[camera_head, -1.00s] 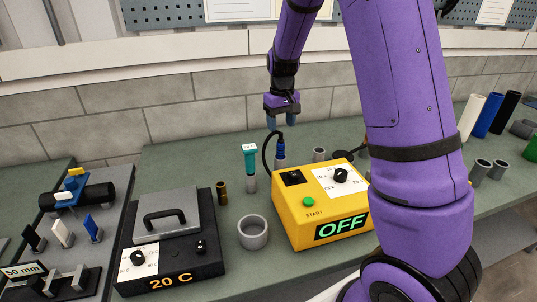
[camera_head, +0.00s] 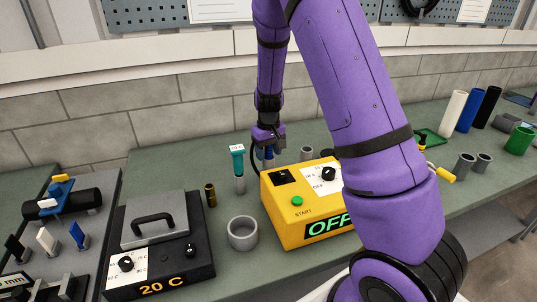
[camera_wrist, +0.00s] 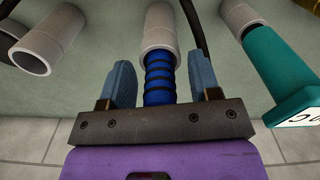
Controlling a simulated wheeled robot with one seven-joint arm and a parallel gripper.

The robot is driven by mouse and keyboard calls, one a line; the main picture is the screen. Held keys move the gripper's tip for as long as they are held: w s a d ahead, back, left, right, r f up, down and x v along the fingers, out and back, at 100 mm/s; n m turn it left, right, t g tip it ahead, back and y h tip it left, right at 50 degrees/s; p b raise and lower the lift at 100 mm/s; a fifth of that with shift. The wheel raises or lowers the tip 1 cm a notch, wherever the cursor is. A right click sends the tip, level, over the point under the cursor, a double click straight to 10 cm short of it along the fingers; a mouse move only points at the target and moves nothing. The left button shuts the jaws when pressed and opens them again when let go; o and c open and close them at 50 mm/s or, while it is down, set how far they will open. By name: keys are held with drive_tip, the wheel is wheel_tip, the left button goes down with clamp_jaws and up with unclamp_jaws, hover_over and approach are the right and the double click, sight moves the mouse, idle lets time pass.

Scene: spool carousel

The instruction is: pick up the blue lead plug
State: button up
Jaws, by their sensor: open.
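The blue lead plug (camera_wrist: 159,80) is ribbed with dark rings and stands in a light grey cylindrical holder (camera_wrist: 159,28) in the wrist view. My gripper (camera_wrist: 161,82) is open, with one blue-grey finger on each side of the plug and a visible gap on both sides. In the head view my gripper (camera_head: 268,152) is lowered over the plug behind the yellow box, and it mostly hides the plug. A black cable runs beside the plug.
A teal-topped tool (camera_wrist: 287,70) stands in a grey holder close to the right finger in the wrist view. Another grey tube (camera_wrist: 48,40) is at left. A grey cup (camera_head: 243,233) is nearby.

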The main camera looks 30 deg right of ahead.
drive_tip(key=shift+c, duration=0.2)
drive_tip(key=c, duration=1)
